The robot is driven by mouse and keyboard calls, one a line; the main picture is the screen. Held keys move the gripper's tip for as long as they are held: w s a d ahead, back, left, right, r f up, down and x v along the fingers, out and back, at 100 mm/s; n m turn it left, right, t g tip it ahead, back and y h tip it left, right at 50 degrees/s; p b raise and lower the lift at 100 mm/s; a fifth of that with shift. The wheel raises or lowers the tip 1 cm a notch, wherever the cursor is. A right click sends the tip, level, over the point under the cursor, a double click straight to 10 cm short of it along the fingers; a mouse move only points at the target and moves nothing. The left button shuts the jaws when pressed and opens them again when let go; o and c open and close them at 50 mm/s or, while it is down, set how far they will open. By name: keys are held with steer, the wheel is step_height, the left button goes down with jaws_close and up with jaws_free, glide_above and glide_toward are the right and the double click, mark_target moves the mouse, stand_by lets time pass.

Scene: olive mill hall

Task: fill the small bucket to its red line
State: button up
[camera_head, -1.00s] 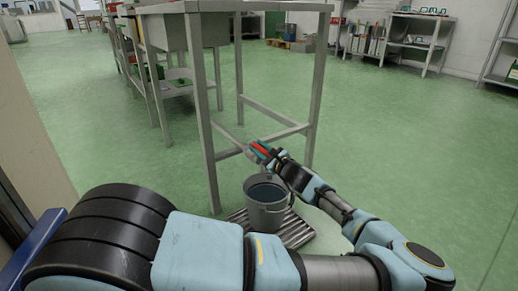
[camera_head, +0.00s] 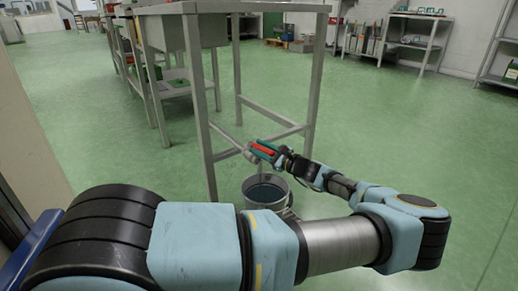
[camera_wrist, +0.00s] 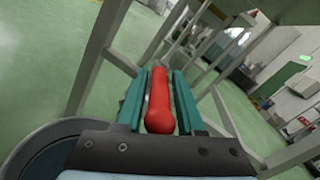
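A grey bucket (camera_head: 265,189) stands on the floor below and in front of a metal table, with dark liquid inside. My arm hides its lower part. I see no red line on it. My gripper (camera_head: 262,149) is above the bucket, beside the table's lower bar. Its teal fingers are shut on a red handle (camera_wrist: 161,103), which lies lengthwise between them in the wrist view. A small grey part (camera_head: 249,157) shows just beyond the fingertips; I cannot tell what it is. A dark rounded shape at the lower left of the wrist view may be the bucket.
The metal table (camera_head: 215,7) has legs and low crossbars close to my gripper. A workbench (camera_head: 178,84) stands behind at the left, and shelving (camera_head: 400,38) at the back right. The green floor (camera_head: 400,130) on the right is clear.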

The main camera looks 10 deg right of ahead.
steer(key=shift+o, duration=0.9)
steer(key=shift+s, duration=0.1)
steer(key=p+v, duration=0.3)
steer(key=v, duration=0.7)
steer(key=shift+s+d, duration=0.2)
steer(key=shift+d, duration=0.1)
